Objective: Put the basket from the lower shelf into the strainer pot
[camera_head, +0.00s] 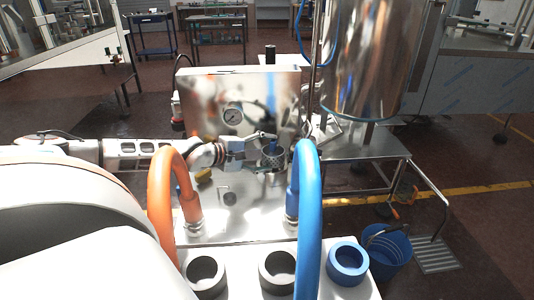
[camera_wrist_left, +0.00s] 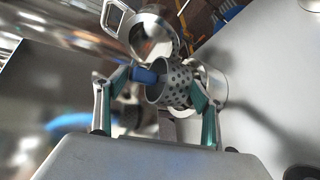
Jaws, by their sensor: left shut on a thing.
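The basket (camera_wrist_left: 180,88) is a grey metal cup with round holes, seen between the fingers of my left gripper (camera_wrist_left: 160,86) in the left wrist view. The gripper is shut on it. In the head view my left gripper (camera_head: 259,146) comes in from the left and holds the basket (camera_head: 273,158) in front of the steel panel. A shiny steel cylinder (camera_wrist_left: 214,85), which looks like the strainer pot, is right behind the basket in the left wrist view. I cannot tell whether the basket is inside it. A round steel lid-like part (camera_wrist_left: 152,34) stands beside it. My right gripper is not seen.
Orange (camera_head: 163,185) and blue (camera_head: 308,220) hoses arch up in front. A large steel tank (camera_head: 365,60) stands at the right. A blue bucket (camera_head: 388,252) is on the floor.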

